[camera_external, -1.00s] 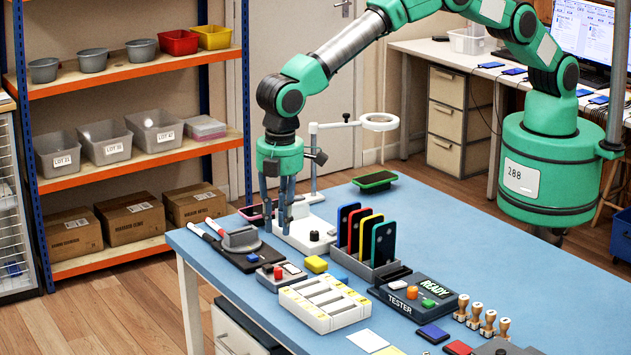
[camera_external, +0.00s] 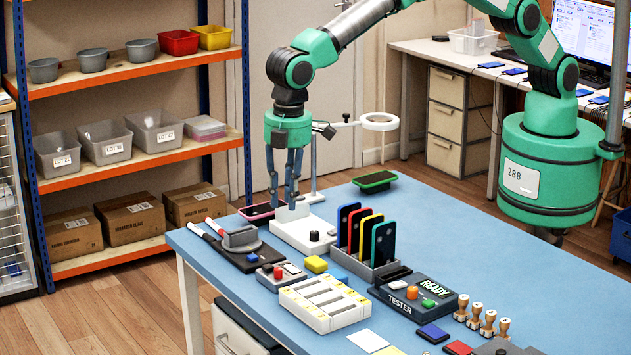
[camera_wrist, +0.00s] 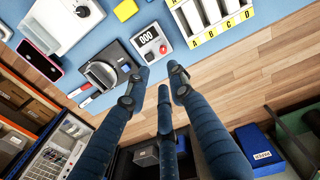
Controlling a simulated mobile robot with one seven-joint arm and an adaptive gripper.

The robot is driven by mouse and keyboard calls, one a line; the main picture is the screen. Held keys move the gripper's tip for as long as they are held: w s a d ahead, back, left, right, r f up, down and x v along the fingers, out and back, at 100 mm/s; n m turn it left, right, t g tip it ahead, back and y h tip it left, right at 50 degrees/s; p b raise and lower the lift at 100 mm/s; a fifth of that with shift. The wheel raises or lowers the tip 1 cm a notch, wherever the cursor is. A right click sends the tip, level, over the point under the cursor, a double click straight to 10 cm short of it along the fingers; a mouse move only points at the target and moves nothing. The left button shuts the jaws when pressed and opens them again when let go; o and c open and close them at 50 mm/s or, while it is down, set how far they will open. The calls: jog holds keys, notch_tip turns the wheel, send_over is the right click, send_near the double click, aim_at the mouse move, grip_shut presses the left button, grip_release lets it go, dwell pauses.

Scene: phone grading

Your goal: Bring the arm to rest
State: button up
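My gripper (camera_external: 282,205) hangs from the green wrist, its blue fingers pointing down over the far left part of the blue table (camera_external: 480,255). The fingers are apart, with nothing between them. In the wrist view my gripper (camera_wrist: 160,80) shows separated fingertips and no object held.
A pink-edged phone (camera_external: 257,211) lies beside the stand. A rack of upright phones (camera_external: 383,236), a white lettered tray (camera_external: 322,304), a tester (camera_external: 417,297) and several stamps (camera_external: 488,322) occupy the front. The right table area is clear.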

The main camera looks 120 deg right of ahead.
jog(key=s+r+t, duration=0.1)
jog(key=s+r, duration=0.4)
jog(key=r, duration=0.4)
jog(key=s+r, duration=0.6)
jog(key=r, duration=0.3)
jog(key=s+r+m+t+b, duration=0.1)
jog(key=s+r, duration=0.5)
jog(key=s, duration=0.3)
jog(key=s+r+t, duration=0.1)
jog(key=s+r, duration=0.5)
jog(key=s, duration=0.2)
jog(key=s+r, duration=0.3)
jog(key=s, duration=1.5)
jog(key=s+f+t, duration=0.1)
jog(key=s+f, duration=0.1)
jog(key=s, duration=0.6)
jog(key=s+f+m+t+b, duration=0.1)
jog(key=s+f, duration=0.2)
jog(key=s, duration=0.6)
jog(key=shift+s+a+f, duration=0.25)
jog(key=shift+s+a, duration=0.05)
